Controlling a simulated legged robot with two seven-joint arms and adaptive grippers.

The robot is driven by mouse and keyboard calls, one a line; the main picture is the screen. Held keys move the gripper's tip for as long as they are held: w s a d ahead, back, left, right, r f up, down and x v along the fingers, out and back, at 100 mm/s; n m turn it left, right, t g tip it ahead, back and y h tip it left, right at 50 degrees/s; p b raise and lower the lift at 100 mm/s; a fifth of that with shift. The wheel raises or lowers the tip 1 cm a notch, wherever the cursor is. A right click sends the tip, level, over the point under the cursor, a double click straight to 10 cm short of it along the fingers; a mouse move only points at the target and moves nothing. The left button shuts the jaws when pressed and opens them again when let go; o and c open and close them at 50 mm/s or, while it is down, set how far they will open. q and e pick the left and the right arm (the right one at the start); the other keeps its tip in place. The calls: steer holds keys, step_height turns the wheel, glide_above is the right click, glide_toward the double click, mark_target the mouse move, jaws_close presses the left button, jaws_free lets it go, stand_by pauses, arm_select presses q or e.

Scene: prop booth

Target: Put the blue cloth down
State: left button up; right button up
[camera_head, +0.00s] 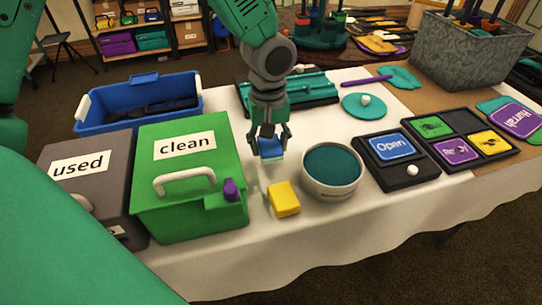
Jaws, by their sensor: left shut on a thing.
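My left gripper (269,139) points down over the white-clothed table and is shut on the blue cloth (270,149). The cloth looks small and folded, and hangs between the fingertips. A pale patch shows just below it; I cannot tell whether the cloth touches the table. The gripper is between the green "clean" box (190,215) on the left and a round tin with a teal top (331,172) on the right. A yellow block-like piece (283,199) lies on the table in front of the cloth. My right gripper is not in view.
A grey "used" box (85,185) stands left of the green box. A blue bin (140,98) is behind them. An "Open" panel (392,149) and a black tray (460,140) lie right. Bare tablecloth shows in front of the tin.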

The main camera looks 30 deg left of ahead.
mark_target(266, 158)
arm_select(q)
steer(key=f, duration=0.1)
steer(key=a+f, duration=0.1)
steer(key=f, duration=0.1)
steer(key=shift+a, duration=0.1)
steer(key=shift+f, duration=0.3)
steer(key=shift+d+r, duration=0.2)
steer(key=shift+d, duration=0.45)
steer(key=shift+d+f, duration=0.2)
steer(key=shift+f, duration=0.05)
steer(key=shift+s+a+f, duration=0.1)
steer(key=shift+a+f, duration=0.15)
steer(key=shift+a, duration=0.05)
steer(key=shift+s+a, duration=0.1)
steer(key=shift+c, duration=0.5)
steer(key=o, duration=1.3)
steer(key=shift+c, duration=0.2)
steer(key=shift+o, duration=0.2)
steer(key=shift+f, duration=0.2)
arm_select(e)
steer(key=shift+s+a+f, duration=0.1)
arm_select(q)
steer(key=shift+a, duration=0.2)
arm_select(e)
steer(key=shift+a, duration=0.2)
